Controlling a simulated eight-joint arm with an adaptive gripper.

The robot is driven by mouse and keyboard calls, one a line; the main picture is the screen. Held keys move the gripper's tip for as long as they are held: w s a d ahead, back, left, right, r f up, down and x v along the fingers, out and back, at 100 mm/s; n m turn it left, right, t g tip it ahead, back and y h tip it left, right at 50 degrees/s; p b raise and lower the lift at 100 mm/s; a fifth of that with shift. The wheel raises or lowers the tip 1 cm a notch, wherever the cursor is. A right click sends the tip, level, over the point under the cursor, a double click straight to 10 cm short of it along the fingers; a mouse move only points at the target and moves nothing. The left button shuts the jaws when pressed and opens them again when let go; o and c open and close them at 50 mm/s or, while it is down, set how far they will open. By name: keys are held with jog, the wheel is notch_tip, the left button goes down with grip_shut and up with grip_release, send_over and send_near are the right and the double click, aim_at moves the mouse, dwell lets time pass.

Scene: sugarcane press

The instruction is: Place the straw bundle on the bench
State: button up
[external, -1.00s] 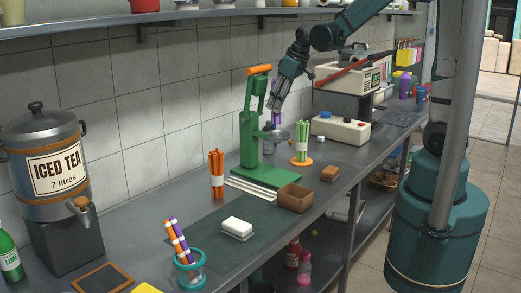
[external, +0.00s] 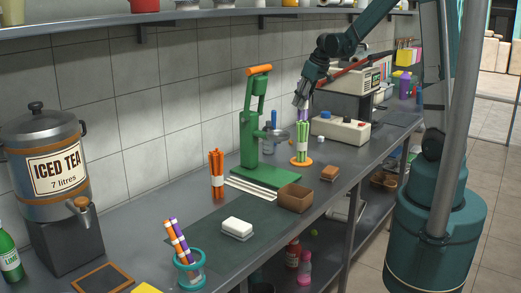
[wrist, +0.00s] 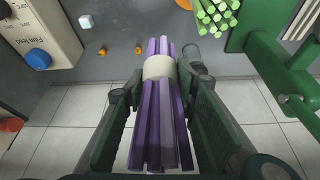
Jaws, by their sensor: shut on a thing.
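My gripper (wrist: 160,95) is shut on a bundle of purple straws (wrist: 160,125) with a white band (wrist: 159,67). In the external view my gripper (external: 301,97) hangs over the bench (external: 335,158), just above and behind the green straw bundle (external: 302,140). Only a little of the purple straws (external: 304,113) shows there, and the green bundle hides their lower end. I cannot tell whether they touch the bench. The green bundle stands upright on an orange disc (external: 301,162). An orange straw bundle (external: 217,176) with a white band stands upright farther left.
A green press (external: 250,140) stands left of my gripper. A white machine (external: 340,129) with a blue knob stands to the right. A brown box (external: 295,197) and a sponge (external: 330,173) lie near the front edge.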

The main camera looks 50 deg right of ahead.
jog(key=s+d+f+m, duration=0.1)
jog(key=s+d+f, duration=0.2)
jog(key=s+d, duration=0.3)
jog(key=s+d+f+m+p, duration=0.1)
jog(key=s+d+f, duration=0.3)
jog(key=s+d, duration=0.3)
jog(key=d, duration=0.3)
jog(key=shift+d+h, duration=0.25)
jog(key=shift+h, duration=0.15)
jog(key=shift+s+f, duration=0.1)
jog(key=shift+f, duration=2.95)
jog(key=shift+f, duration=0.1)
jog(key=shift+f+b, duration=0.5)
jog(key=shift+f, duration=1.45)
jog(key=shift+f, duration=0.2)
